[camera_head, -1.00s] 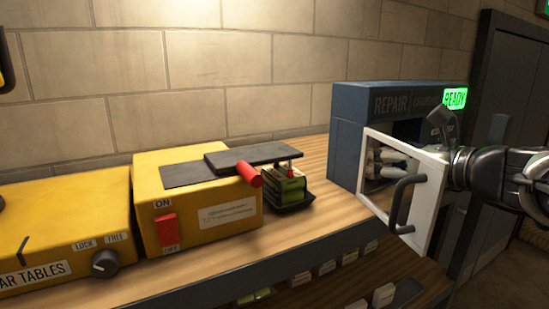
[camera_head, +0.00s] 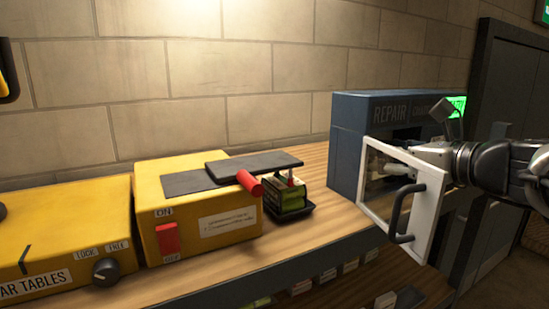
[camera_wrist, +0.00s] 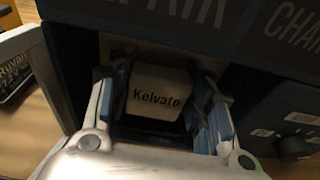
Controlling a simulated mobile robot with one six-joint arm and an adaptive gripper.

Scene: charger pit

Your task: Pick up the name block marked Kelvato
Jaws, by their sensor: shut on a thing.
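The name block marked Kelvato (camera_wrist: 158,92) is a pale block with dark lettering, in the wrist view inside the dark opening of the blue repair box (camera_head: 345,150). My gripper (camera_wrist: 160,105) is shut on the block, with one finger at each side of it. In the head view my gripper (camera_head: 385,160) is reached behind the open white-framed door and partly shows through its pane. The block cannot be made out in the head view.
The open door (camera_head: 425,215) with a dark handle (camera_head: 402,212) stands out in front of the box. Several blocks line a lower shelf.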

